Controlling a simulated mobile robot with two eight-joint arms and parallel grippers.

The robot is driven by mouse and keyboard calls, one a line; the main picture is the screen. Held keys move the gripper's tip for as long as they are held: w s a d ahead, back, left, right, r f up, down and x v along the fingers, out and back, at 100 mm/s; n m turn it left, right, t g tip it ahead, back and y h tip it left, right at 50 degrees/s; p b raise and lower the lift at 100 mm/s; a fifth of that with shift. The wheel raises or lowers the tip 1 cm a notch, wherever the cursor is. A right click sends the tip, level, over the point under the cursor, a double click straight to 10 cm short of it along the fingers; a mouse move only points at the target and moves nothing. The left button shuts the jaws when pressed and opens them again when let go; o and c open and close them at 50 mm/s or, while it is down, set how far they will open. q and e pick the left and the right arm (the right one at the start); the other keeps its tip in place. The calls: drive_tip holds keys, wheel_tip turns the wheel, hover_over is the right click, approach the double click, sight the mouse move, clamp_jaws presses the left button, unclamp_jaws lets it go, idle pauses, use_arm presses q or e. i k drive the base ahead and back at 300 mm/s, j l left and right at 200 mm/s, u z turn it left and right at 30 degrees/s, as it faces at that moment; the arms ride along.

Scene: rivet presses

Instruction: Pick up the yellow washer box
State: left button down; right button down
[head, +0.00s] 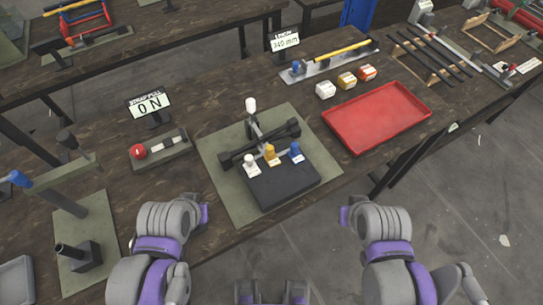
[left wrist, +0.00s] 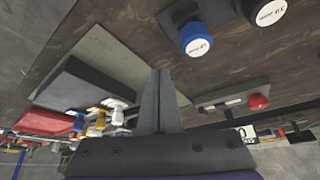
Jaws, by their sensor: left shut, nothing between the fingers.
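The yellow washer box (head: 347,81) is a small box on the dark table, between a white box (head: 325,90) and a red-orange box (head: 367,73). It stands just behind the red tray. I cannot pick it out in the left wrist view. My left gripper (left wrist: 160,100) shows in the left wrist view with its fingers together and nothing between them. In the head view my two arms come up at the front edge, well short of the box. No fingers of my right gripper can be seen.
A red tray (head: 378,118) lies in front of the boxes. A press with a black base (head: 285,186) and white, yellow and blue caps stands on a green mat (head: 215,150). A long holder with a yellow rod (head: 342,50) lies behind the boxes.

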sight(347, 80)
drive_tip(key=i+l, duration=0.1)
drive_tip(key=l, duration=0.25)
drive_tip(key=i+l, duration=0.15)
drive_tip(key=l, duration=0.2)
drive_tip(key=i+l, duration=0.1)
drive_tip(key=l, duration=0.25)
drive_tip(key=i+l, duration=0.1)
drive_tip(key=l, duration=0.25)
